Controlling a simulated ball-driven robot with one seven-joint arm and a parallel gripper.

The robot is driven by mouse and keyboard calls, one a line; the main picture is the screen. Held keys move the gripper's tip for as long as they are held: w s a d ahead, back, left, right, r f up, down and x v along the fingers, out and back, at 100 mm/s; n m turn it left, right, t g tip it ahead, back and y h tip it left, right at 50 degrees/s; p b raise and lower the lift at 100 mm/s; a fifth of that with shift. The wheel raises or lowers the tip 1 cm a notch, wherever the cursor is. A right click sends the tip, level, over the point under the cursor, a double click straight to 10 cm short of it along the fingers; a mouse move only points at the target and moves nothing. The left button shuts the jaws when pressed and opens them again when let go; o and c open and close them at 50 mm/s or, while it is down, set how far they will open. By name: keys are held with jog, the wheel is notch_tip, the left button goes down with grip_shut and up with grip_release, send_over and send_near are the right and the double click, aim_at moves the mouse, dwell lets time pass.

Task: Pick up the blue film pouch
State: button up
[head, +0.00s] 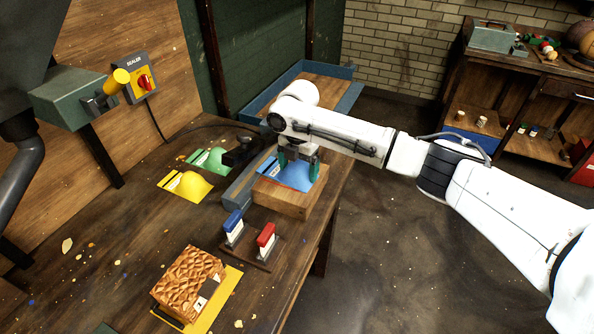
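The blue film pouch (293,179) lies on top of a wooden block (288,203) near the right edge of the workbench. It has a rounded hump and a flat striped end on the left. My gripper (299,166) points down right over the pouch. Its two dark green fingers are spread apart, one toward each side of the hump. Part of the pouch is hidden behind the fingers. I cannot tell whether the fingertips touch it.
A yellow pouch (189,186) and a green pouch (212,159) lie left of the block. A stand with blue and red-handled stamps (249,246) is in front. A brown textured block (188,281) sits nearer on a yellow sheet. A sealer box (132,76) is on the wall.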

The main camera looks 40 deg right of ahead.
jog(key=c, duration=1)
jog(key=shift+r, duration=0.1)
jog(key=shift+r, duration=0.45)
notch_tip(320, 180, up, 2)
jog(key=s+a+r, duration=0.1)
jog(key=s+r, duration=0.2)
jog(key=s, duration=0.1)
jog(key=s+r+b, duration=0.1)
jog(key=s+r, duration=0.2)
jog(key=s, duration=0.2)
jog(key=s+a+r+b, duration=0.1)
jog(key=s+r, duration=0.3)
jog(key=shift+s+a, duration=0.35)
